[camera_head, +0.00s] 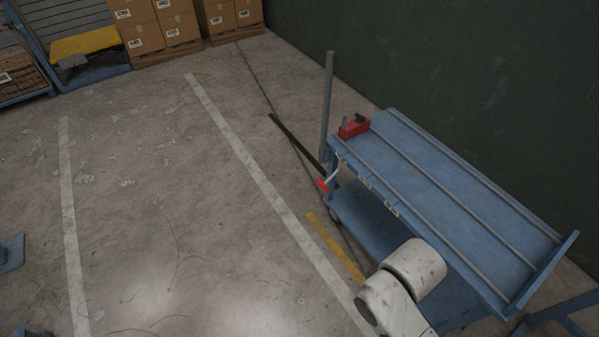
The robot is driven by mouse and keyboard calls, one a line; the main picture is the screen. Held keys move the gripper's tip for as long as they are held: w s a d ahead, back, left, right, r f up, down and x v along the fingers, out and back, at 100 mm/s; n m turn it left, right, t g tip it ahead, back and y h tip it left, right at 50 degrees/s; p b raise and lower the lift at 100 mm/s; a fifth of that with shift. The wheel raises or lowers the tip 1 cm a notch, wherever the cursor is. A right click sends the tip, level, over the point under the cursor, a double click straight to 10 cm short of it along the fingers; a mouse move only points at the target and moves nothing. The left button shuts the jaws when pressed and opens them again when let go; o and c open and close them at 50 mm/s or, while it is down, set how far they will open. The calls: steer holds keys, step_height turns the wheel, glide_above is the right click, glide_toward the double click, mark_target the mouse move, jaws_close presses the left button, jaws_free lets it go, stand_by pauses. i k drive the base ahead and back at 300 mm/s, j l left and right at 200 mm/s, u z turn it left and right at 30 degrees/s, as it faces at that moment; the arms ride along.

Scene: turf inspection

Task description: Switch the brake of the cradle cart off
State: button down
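The blue cradle cart (449,191) stands at the right, its long top deck fitted with lengthwise rails. A small red-tipped lever (321,185) sticks out low at its near-left end, beside a pale curved bar; it may be the brake, but its setting cannot be read. A red block (353,127) with a grey part on it sits at the far-left corner of the deck. White links of my arm cover part of the cart's lower side at the bottom. My gripper is not in view.
A grey upright post (327,104) and a dark slanting bar (297,138) stand at the cart's left end. A dark green wall (450,50) runs behind the cart. Cardboard boxes (150,25) are stacked at the back left. The floor left of the cart is mostly clear.

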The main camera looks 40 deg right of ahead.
mark_target(323, 185)
steer(key=i, duration=1.8)
steer(key=i+z, duration=0.1)
steer(key=i, duration=0.2)
steer(key=z, duration=0.25)
